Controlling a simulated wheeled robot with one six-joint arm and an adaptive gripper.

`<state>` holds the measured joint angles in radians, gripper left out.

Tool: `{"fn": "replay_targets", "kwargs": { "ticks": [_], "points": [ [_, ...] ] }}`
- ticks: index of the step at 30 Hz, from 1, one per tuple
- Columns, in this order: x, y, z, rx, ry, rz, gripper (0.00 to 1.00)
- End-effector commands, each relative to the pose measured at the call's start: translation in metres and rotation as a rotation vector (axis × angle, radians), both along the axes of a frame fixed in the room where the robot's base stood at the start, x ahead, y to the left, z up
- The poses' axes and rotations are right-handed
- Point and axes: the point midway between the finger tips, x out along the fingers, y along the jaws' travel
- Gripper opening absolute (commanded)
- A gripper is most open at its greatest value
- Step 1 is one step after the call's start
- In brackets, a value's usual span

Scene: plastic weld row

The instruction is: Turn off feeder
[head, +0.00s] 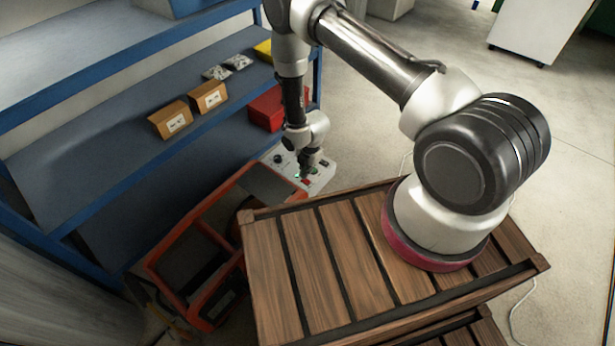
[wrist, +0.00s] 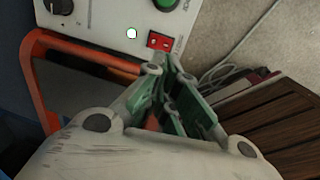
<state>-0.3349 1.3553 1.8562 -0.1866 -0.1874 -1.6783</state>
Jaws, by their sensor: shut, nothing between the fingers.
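The feeder's control box (head: 320,178) is pale grey and sits at the end of the orange frame, below the blue shelf. My gripper (head: 307,176) is over the panel, pointing down. In the wrist view my gripper (wrist: 168,74) has its fingers together and empty, with the tips just below the red switch. I cannot tell whether they touch it.
The orange frame (head: 172,252) lies left of the box. A slatted wooden crate (head: 335,262) stands in front, under my arm's base. The blue shelf (head: 95,112) holds small cardboard boxes (head: 208,97) and a red bin (head: 266,108). Grey floor (head: 370,110) is open behind and right.

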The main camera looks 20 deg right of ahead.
Motion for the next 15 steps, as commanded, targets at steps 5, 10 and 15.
{"fn": "replay_targets", "kwargs": {
  "ticks": [5,10,15],
  "points": [
    [-0.002,-0.002,0.030,0.000,-0.002,0.000,0.00],
    [-0.005,-0.004,0.056,0.001,-0.001,-0.001,0.00],
    [-0.007,-0.005,0.069,0.000,0.000,-0.001,0.00]
  ]
}}
